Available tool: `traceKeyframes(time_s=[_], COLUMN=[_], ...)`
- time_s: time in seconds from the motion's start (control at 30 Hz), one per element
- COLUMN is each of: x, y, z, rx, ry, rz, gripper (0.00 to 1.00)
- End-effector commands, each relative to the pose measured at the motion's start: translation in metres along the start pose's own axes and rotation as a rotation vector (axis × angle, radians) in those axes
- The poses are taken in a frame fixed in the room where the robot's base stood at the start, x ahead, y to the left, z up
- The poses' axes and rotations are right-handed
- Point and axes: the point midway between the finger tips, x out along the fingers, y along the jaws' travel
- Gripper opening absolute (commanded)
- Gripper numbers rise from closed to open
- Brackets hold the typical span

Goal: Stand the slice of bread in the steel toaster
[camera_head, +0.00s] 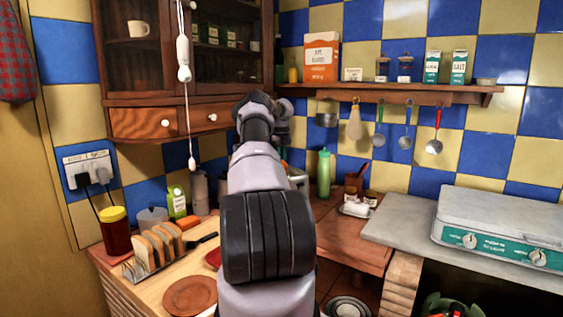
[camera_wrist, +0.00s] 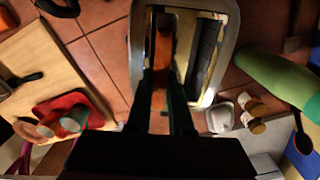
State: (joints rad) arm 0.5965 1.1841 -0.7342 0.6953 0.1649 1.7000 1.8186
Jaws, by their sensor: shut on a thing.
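In the wrist view my gripper (camera_wrist: 161,78) is shut on the slice of bread (camera_wrist: 160,98), seen edge-on as a narrow orange-brown strip between the two dark fingers. The steel toaster (camera_wrist: 230,25) lies beneath, with a bright rounded rim and dark long slots. The slice lines up with the left slot, roughly parallel to it. I cannot tell whether its lower edge is inside the slot or above it. In the head view my arm hides the gripper and slice, and only a bit of the toaster (camera_head: 298,178) shows behind the arm.
More bread slices (camera_head: 154,246) stand in a rack at the left. A green bottle (camera_head: 324,174) stands right of the toaster, with a white dish (camera_head: 356,209) nearby.

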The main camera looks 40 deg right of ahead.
Motion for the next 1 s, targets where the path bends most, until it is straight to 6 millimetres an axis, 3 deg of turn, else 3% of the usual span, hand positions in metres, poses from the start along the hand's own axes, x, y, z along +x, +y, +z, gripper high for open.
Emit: traceKeyframes(time_s=[0.13, 0.17, 0.2, 0.23, 0.53, 0.67, 1.0], x=[0.0, 0.0, 0.0, 0.0, -0.001, -0.01, -0.077], y=[0.0, 0.0, 0.0, 0.0, 0.0, -0.001, -0.001], z=[0.0, 0.0, 0.0, 0.0, 0.0, 0.0, 0.0], rx=[0.0, 0.0, 0.0, 0.0, 0.0, 0.0, 0.0], ry=[0.0, 0.0, 0.0, 0.0, 0.0, -0.001, -0.003], rz=[0.0, 0.0, 0.0, 0.0, 0.0, -0.001, -0.002], gripper=[0.0, 0.31, 0.46, 0.54, 0.54, 0.54, 0.54])
